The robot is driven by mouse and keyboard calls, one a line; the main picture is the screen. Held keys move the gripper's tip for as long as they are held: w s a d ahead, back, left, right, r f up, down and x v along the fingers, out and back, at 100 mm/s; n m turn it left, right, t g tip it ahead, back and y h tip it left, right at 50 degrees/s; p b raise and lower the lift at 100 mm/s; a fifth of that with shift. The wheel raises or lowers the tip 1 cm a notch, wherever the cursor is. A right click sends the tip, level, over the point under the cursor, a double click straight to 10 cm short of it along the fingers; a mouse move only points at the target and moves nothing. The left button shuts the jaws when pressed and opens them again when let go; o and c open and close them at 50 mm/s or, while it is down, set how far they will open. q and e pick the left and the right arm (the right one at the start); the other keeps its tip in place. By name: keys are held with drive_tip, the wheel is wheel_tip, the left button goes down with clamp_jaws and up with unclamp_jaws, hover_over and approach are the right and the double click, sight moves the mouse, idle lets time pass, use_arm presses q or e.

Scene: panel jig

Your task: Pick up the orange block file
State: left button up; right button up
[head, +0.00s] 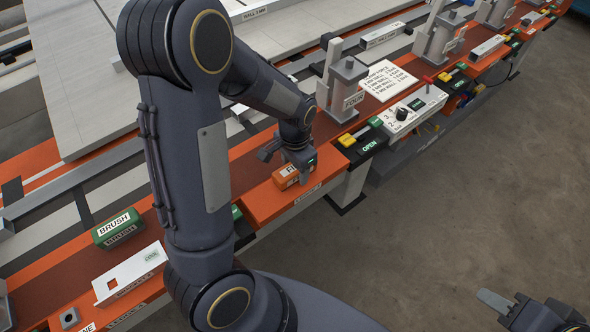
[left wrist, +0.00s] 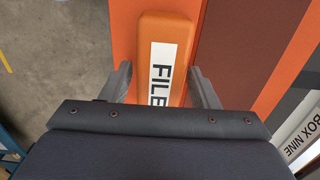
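The orange block file (head: 284,178) lies on the orange front edge of the bench in the head view, partly covered by my left gripper (head: 287,160). In the left wrist view the file (left wrist: 168,30) has a white label reading FILE. There the two fingers of my left gripper (left wrist: 163,82) stand on either side of the file, with visible gaps, so it is open around it. The near end of the file is hidden behind the gripper body. My right gripper (head: 497,303) is at the lower right, over the floor and away from the bench; its opening is unclear.
A green brush block (head: 117,228) and a white holder (head: 130,274) are left along the bench. A clamp post (head: 345,88), a printed card (head: 388,80) and a white box with a dial (head: 405,113) are to the right. The floor (head: 470,200) in front is clear.

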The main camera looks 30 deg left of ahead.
use_arm(q)
drive_tip(key=c, duration=1)
drive_tip(key=shift+r, duration=0.2)
drive_tip(key=shift+r, duration=0.25)
wheel_tip(320, 180, up, 2)
drive_tip(key=shift+w+r, duration=0.1)
drive_tip(key=s+d+r, duration=0.1)
drive_tip(key=d+r, duration=0.9)
drive_tip(key=d, duration=0.4)
drive_tip(key=shift+s, duration=0.4)
